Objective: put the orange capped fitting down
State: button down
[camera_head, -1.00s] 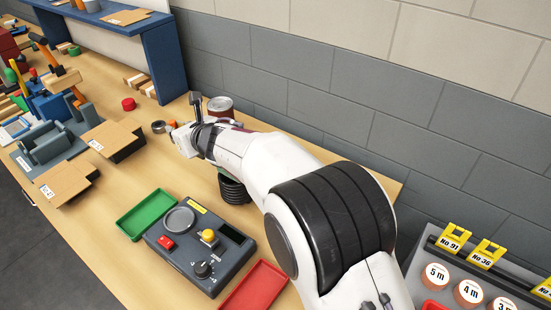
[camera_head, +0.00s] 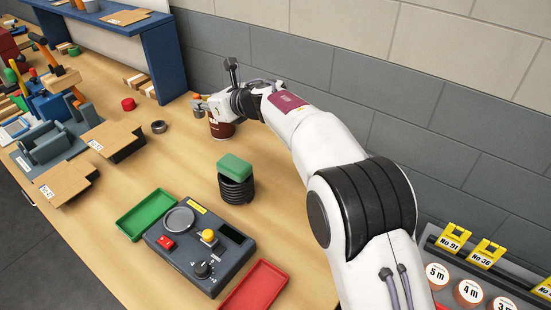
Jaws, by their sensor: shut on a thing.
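My gripper (camera_head: 198,106) is at the upper middle, near the back of the bench. It is shut on the orange capped fitting, whose orange cap (camera_head: 196,96) shows at the fingertips with a small grey part below it. The fitting appears held above the bench, in front of and left of a dark red-brown can (camera_head: 223,129). My gripper hides the top of the can. I cannot tell whether the fitting touches the can.
A dark ring (camera_head: 159,126) and a red round piece (camera_head: 128,104) lie to the left. A green block (camera_head: 235,168) sits on a black ribbed stack (camera_head: 236,188). A control box (camera_head: 186,262) stands between a green tray (camera_head: 146,215) and a red tray (camera_head: 254,289). A blue shelf (camera_head: 166,62) stands behind.

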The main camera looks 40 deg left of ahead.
jog(key=w+d+f+n+g, duration=0.1)
jog(key=w+d+f+g, duration=0.1)
jog(key=w+d, duration=0.4)
jog(key=w+d+f+n+g, duration=0.1)
jog(key=w+d+f+n, duration=0.1)
jog(key=w+d+f, duration=0.2)
jog(key=w+d, duration=0.3)
jog(key=d, duration=0.4)
jog(key=shift+g, duration=0.4)
jog(key=shift+f, duration=0.1)
jog(key=shift+f, duration=3)
jog(key=shift+f, duration=1.85)
jog(key=shift+f, duration=0.15)
